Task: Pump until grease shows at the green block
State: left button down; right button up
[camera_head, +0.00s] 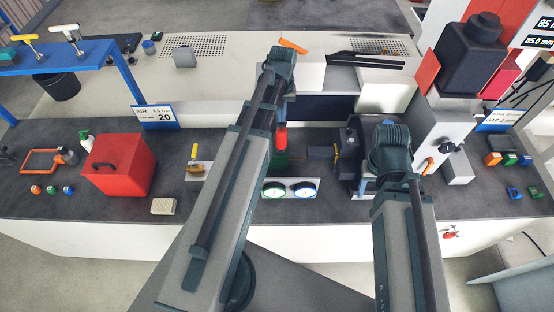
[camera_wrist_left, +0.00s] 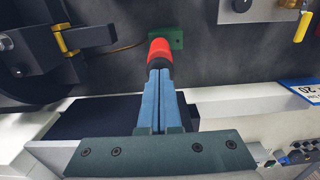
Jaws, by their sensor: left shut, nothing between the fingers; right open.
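The green block (camera_head: 281,162) sits on the dark bench top behind two gauges, and it also shows in the left wrist view (camera_wrist_left: 176,37). A red-topped cylinder with a dark collar (camera_wrist_left: 159,48) stands in front of the block in the wrist view. My left gripper (camera_wrist_left: 160,74) is shut, its blue fingers together and their tips at the dark collar; I cannot tell whether they touch it. A thin brownish line (camera_wrist_left: 126,47) runs to the block. No grease can be made out. My right gripper (camera_head: 367,184) is open, low beside the dark machine.
A dark machine with a yellow part (camera_head: 346,150) stands right of the green block. Two round gauges (camera_head: 289,189) are in front. A yellow-handled valve (camera_head: 194,162) and a red box (camera_head: 120,165) are to the left. A blue rack (camera_head: 70,58) stands at the far left.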

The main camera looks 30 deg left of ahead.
pick_arm(q)
jog(key=shift+f, duration=0.1)
jog(key=shift+f+b, duration=0.6)
jog(key=shift+b, duration=0.1)
jog(key=shift+f, duration=0.1)
jog(key=shift+r+p, duration=1.4)
jog(key=shift+r, duration=0.1)
jog(key=shift+f, duration=0.2)
